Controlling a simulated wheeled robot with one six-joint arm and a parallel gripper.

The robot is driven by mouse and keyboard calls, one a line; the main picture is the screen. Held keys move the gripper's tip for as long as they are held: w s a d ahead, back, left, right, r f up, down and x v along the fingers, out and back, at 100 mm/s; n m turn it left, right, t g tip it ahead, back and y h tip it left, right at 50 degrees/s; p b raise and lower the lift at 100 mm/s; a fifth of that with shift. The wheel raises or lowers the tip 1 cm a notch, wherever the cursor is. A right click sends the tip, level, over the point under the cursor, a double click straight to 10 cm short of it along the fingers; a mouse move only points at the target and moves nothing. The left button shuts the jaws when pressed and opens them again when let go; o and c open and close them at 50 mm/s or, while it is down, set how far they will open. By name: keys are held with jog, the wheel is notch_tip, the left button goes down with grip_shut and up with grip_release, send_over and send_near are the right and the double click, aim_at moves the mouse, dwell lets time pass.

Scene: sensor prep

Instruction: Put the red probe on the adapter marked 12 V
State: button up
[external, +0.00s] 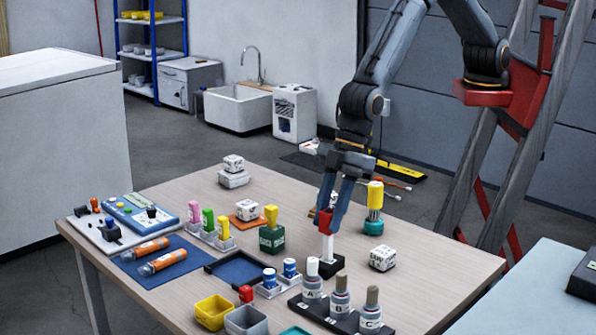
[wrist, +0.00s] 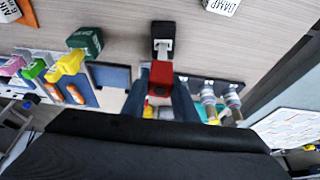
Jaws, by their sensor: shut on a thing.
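My gripper (external: 327,213) is shut on a red piece, which I take as the red probe (wrist: 160,76). In the external view only a little red shows between the fingers. A white upright part stands just below it on a black base (external: 333,266). I cannot tell whether the white part belongs to the probe or to the base. The wrist view shows a black and white piece (wrist: 163,42) beside the red one. A green adapter (external: 272,240) holds a yellow probe, and a teal round base (external: 373,226) holds another. No 12 V marking is readable.
White lettered blocks (external: 383,258) stand around the table (external: 180,200). Bottles in a black rack (external: 326,313) are close in front of my gripper. A dark blue tray (external: 236,270), small bins (external: 213,312) and a small red object (external: 246,294) are to the left.

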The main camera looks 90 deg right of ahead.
jog(key=shift+f, duration=0.2)
jog(key=o, duration=1.1)
jog(key=shift+c, duration=0.2)
jog(key=shift+r, duration=0.1)
